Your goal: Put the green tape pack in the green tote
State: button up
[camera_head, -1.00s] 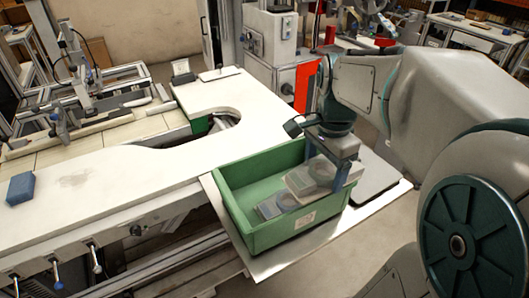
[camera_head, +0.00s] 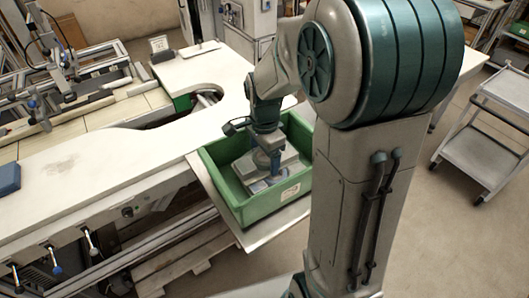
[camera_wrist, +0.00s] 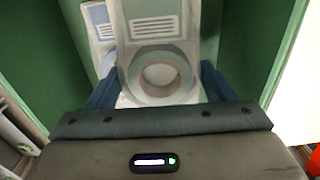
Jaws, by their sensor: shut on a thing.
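The green tote (camera_head: 237,204) sits on a metal shelf at the end of the white table in the head view. My gripper (camera_head: 272,170) points down inside it. In the wrist view, my gripper's blue fingers (camera_wrist: 160,88) are shut on a clear tape pack with a pale green ring (camera_wrist: 135,80) and a white label. The held pack also shows in the head view (camera_head: 289,157), partly hidden by the gripper. A second pack with a bluish tint (camera_wrist: 100,22) lies in the tote beside and partly under it. I cannot tell whether the held pack touches it.
The tote's green walls (camera_wrist: 255,45) stand close on both sides of the gripper. The white table (camera_head: 110,165) left of the tote is mostly clear, with a blue block (camera_head: 9,178) at its left edge. A grey cart (camera_head: 475,155) stands at the right.

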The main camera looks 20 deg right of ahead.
aim_at(265, 156)
jog(key=shift+f, duration=0.2)
jog(key=o, duration=1.1)
jog(key=shift+r, duration=0.1)
jog(key=shift+r, duration=0.1)
notch_tip(265, 156, up, 11)
jog(key=shift+s+f+n+t+b, duration=0.1)
jog(key=shift+s+f+n+t, duration=0.35)
jog(key=shift+s+n, duration=2)
jog(key=shift+s+f+n+t+b, duration=0.2)
jog(key=shift+s+n+t, duration=0.5)
jog(key=shift+s+n, duration=1.8)
jog(key=shift+s+f+n+t+b, duration=0.1)
jog(key=shift+s+f+n+t, duration=0.35)
jog(key=shift+s+n, duration=2)
